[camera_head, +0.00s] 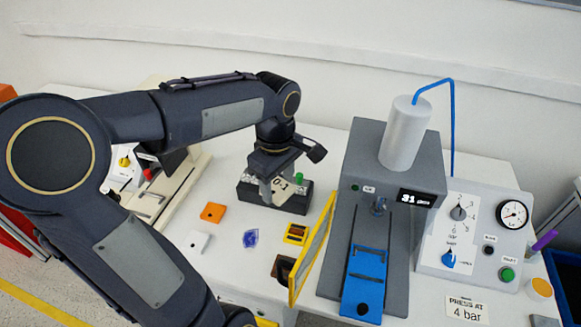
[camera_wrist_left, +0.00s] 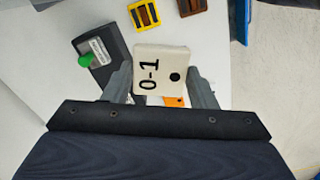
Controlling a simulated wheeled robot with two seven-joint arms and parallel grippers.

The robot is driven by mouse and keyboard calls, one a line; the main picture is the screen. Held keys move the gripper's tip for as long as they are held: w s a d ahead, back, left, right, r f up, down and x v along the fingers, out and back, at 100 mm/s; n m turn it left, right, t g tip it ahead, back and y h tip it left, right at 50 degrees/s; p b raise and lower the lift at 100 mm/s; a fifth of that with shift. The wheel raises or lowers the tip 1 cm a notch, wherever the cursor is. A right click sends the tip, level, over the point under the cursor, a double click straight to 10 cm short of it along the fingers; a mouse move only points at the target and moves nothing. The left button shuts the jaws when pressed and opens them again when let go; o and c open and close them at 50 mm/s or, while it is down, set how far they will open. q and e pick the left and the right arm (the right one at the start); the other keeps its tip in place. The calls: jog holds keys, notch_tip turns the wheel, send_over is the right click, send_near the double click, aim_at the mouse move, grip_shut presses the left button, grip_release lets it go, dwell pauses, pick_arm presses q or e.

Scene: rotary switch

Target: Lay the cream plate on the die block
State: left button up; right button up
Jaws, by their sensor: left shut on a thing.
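The cream plate (camera_wrist_left: 162,65), marked "0-1" with a black dot, is between the fingers of my left gripper (camera_wrist_left: 160,84) in the left wrist view. In the head view the left gripper (camera_head: 272,180) points down, shut on the plate (camera_head: 284,190), in front of a dark block (camera_head: 295,204). My right gripper is not in view.
An orange piece (camera_head: 213,212), a white piece (camera_head: 198,241), a blue piece (camera_head: 250,238) and a yellow block (camera_head: 296,233) lie on the table (camera_head: 230,262). A cream fixture stands left.

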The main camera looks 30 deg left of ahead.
pick_arm(q)
jog(key=w+a+f+p, duration=0.1)
jog(key=w+a+f, duration=0.4)
jog(key=w+a, duration=0.1)
jog(key=w+a+f+p, duration=0.1)
jog(key=w+a+f, duration=0.1)
jog(key=w+f, duration=0.1)
jog(key=shift+w+a+f+p, duration=0.35)
jog(key=shift+w+a, duration=0.05)
jog(key=shift+w, duration=0.15)
jog(key=shift+w+a+f, duration=0.2)
jog(key=shift+w+f, duration=0.05)
jog(key=shift+f, duration=0.15)
notch_tip(320, 180, down, 4)
jog(key=shift+w+a+r, duration=0.15)
jog(key=shift+r, duration=0.05)
jog(key=o, duration=1)
jog(key=shift+c, duration=0.2)
